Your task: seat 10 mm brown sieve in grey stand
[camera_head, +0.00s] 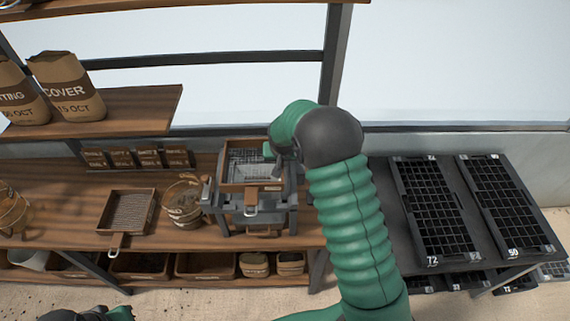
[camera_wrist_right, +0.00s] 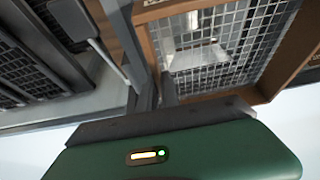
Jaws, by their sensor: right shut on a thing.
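The brown sieve (camera_head: 238,187) with a wire mesh is at the grey stand (camera_head: 281,206), within its upper frame as seen from above. Its handle points toward the front. I cannot tell whether it rests fully down or is held slightly above. My right gripper (camera_head: 270,154) is shut on the sieve's right rim near the back. In the right wrist view the sieve's brown frame and coarse mesh (camera_wrist_right: 232,38) lie right beside the gripper (camera_wrist_right: 165,112). The gripper hides part of the rim. My left gripper is out of view; only part of that arm shows at bottom left.
Another brown sieve (camera_head: 125,222) lies on the wooden bench to the left, with a wire-handled bucket (camera_head: 183,205) between it and the stand. Black cell trays (camera_head: 432,210) lie on the dark table at right. Paper bags (camera_head: 66,88) stand on the upper shelf.

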